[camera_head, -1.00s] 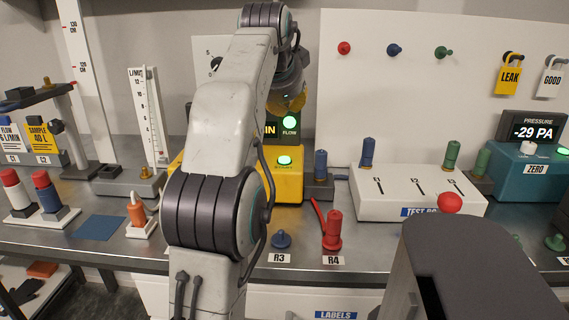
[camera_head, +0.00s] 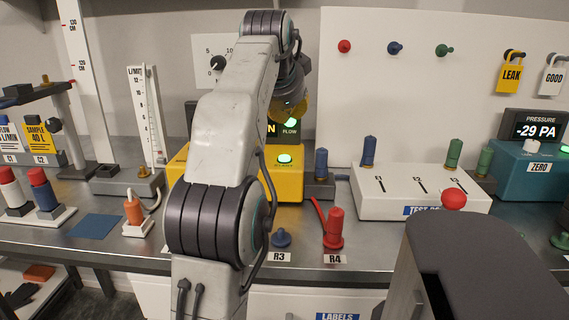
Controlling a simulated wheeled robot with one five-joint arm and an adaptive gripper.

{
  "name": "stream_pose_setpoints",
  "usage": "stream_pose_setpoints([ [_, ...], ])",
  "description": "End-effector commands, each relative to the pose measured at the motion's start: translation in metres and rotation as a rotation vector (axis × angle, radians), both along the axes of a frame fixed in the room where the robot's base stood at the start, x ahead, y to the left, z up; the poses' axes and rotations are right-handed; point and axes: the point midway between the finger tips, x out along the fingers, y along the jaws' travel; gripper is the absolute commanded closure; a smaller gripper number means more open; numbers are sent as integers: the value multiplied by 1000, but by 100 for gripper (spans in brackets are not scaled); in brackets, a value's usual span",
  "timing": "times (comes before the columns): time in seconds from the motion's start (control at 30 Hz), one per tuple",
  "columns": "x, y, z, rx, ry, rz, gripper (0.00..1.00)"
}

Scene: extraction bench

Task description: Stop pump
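The yellow pump (camera_head: 290,187) stands on the bench behind my arm, which covers its left and middle part. A green lit button (camera_head: 284,158) is on its top, with a partly hidden label. Behind it a dark display shows yellow letters ending in N and a lit green FLOW light (camera_head: 291,123). My gripper (camera_head: 290,105) is at the end of the arm, above and behind the button in the picture. It is mostly hidden by the wrist, so its fingers cannot be made out.
A blue cylinder (camera_head: 321,164) stands just right of the pump. The white test box (camera_head: 400,200) and a teal pressure gauge (camera_head: 530,176) reading -29 PA are further right.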

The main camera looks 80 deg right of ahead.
Motion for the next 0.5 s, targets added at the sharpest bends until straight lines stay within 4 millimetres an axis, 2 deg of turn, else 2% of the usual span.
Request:
stream_pose_setpoints([
  [0.03, 0, 0, -11, 0, 0, 0, 100],
  [0.5, 0, 0, -58, 1, 0, 0, 100],
])
